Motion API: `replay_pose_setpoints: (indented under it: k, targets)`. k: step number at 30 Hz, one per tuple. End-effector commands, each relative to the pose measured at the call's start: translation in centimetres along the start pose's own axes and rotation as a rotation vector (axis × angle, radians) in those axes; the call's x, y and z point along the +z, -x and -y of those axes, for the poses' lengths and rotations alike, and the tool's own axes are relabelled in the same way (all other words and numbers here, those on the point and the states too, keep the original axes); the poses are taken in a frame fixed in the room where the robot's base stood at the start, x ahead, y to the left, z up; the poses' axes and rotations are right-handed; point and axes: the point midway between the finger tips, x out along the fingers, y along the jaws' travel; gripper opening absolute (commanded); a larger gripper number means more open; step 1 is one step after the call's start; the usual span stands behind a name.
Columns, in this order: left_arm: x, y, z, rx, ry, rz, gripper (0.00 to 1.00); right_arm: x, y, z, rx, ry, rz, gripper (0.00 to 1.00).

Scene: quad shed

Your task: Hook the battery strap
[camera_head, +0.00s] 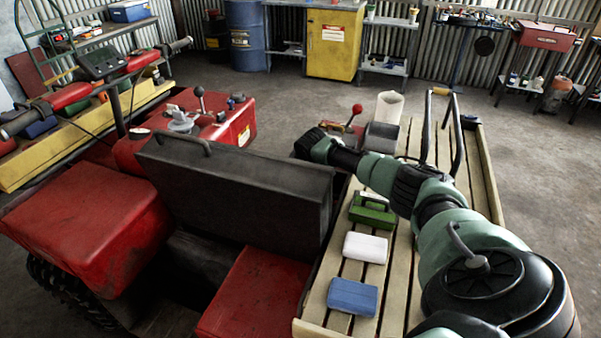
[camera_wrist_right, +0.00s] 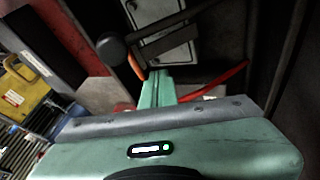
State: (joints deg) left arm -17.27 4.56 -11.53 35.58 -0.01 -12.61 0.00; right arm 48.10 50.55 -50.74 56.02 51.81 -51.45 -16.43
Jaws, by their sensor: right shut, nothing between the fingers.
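In the right wrist view my right gripper (camera_wrist_right: 156,88) is shut and empty, its green fingers together. It points into a dark bay in front of a pale grey box (camera_wrist_right: 165,50), which looks like the battery. A dark strap-like band (camera_wrist_right: 168,42) crosses this box. Beside the fingertips is a black round knob (camera_wrist_right: 112,47) with an orange strip near it. I cannot tell whether the fingers touch the band. In the head view my right arm reaches over to the raised dark panel of the red quad, and the fingertips are hidden behind it. My left gripper is out of view.
The dark panel (camera_head: 235,195) stands upright on the quad (camera_head: 80,220). A slatted wooden rack (camera_head: 395,290) holds a green case (camera_head: 372,210), a white block (camera_head: 366,247) and a blue block (camera_head: 352,296). A red cable (camera_wrist_right: 215,80) runs beside the fingers.

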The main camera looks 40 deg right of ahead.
Motion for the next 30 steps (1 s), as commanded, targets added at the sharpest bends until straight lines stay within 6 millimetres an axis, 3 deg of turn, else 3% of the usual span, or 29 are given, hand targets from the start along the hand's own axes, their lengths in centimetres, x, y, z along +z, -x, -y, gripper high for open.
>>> replay_pose_setpoints:
  k: [8,22,26,30]
  targets:
    - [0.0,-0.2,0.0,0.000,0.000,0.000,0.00,0.3,-1.6,-1.9,0.001,-0.001,0.001,0.00]
    - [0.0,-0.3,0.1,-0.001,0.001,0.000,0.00,0.4,-1.8,-2.2,0.001,0.001,0.000,0.00]
    - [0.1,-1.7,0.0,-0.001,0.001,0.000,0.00,0.5,-2.6,-2.4,0.003,-0.001,-0.001,0.00]
    - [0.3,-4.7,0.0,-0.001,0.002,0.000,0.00,0.9,-4.0,-3.2,0.003,-0.004,-0.001,0.00]
